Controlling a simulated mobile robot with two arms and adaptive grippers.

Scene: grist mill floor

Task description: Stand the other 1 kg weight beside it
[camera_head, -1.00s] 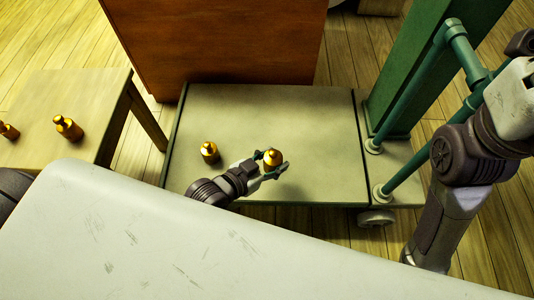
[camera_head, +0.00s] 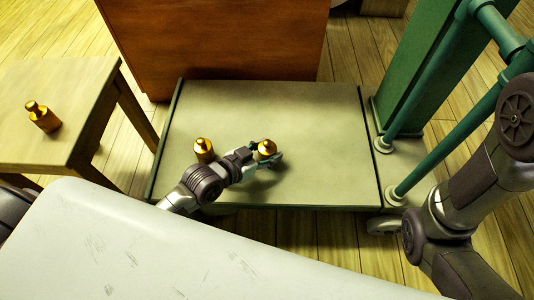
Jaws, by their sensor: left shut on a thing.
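One brass weight (camera_head: 203,150) stands upright on the pale platform (camera_head: 320,140), left of my left gripper. My left gripper (camera_head: 266,159) is shut on a second brass weight (camera_head: 266,148), upright over the platform to the right of the first, with a clear gap between them. My fingers hide its lower part, and I cannot tell whether its base touches the platform. No size marks can be read on the weights. My right arm shows at the right edge, but its gripper is out of view.
Another brass weight (camera_head: 43,118) is on the wooden table (camera_head: 85,80) at the left. A red-brown wooden cabinet (camera_head: 215,45) stands behind the platform. A green column (camera_head: 425,65) and teal rails (camera_head: 445,145) rise at its right. The platform's right half is bare.

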